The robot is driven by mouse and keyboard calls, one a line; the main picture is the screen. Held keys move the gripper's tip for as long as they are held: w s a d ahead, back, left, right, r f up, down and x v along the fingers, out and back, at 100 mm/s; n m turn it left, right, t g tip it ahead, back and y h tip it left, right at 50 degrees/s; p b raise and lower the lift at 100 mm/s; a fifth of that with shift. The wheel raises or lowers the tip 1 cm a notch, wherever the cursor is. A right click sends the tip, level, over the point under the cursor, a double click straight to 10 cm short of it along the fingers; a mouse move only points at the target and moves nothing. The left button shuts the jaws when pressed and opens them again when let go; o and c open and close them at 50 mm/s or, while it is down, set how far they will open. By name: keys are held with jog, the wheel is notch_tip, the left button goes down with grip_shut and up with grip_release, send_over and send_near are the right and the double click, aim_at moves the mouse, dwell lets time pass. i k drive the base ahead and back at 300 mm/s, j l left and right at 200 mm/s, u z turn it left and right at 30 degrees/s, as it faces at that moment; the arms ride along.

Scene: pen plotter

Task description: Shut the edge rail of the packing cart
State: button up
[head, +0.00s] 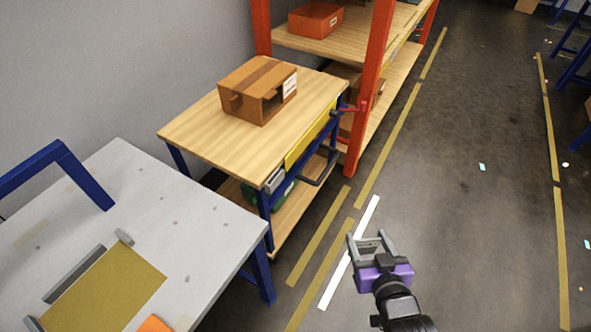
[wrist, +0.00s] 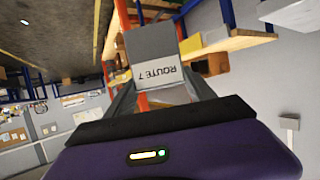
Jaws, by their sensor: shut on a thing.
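The packing cart (head: 190,130) has a wooden top, blue legs and a lower shelf. A yellow edge rail (head: 310,137) runs along its right side at the rim; I cannot tell whether it is latched. A dark looped bar (head: 320,172) sticks out below the rail. My gripper (head: 366,240) is over the floor aisle, right of and nearer than the cart, apart from the rail. In the wrist view my gripper (wrist: 160,90) is shut on a grey block (wrist: 150,42) with a white label reading ROUTE 7, upside down.
An open cardboard box (head: 258,90) stands on the cart top. An orange-posted shelf (head: 372,80) adjoins the cart's far end, with a red lever (head: 355,107) between. A grey table (head: 190,215) is at near left.

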aim_at(275, 183)
jog(key=i+l, duration=0.25)
jog(key=l, duration=0.2)
jog(key=i+l, duration=0.3)
jog(key=l, duration=0.15)
jog(key=i+l, duration=0.25)
jog(key=l, duration=0.2)
jog(key=i+l, duration=0.25)
jog(key=l, duration=0.2)
jog(key=i+l+u, duration=0.35)
jog(key=l+u, duration=0.2)
jog(key=l, duration=0.2)
jog(key=i+l+u, duration=0.1)
jog(key=l+u, duration=0.15)
jog(key=l, duration=0.2)
jog(key=u, duration=1)
jog(key=i, duration=0.15)
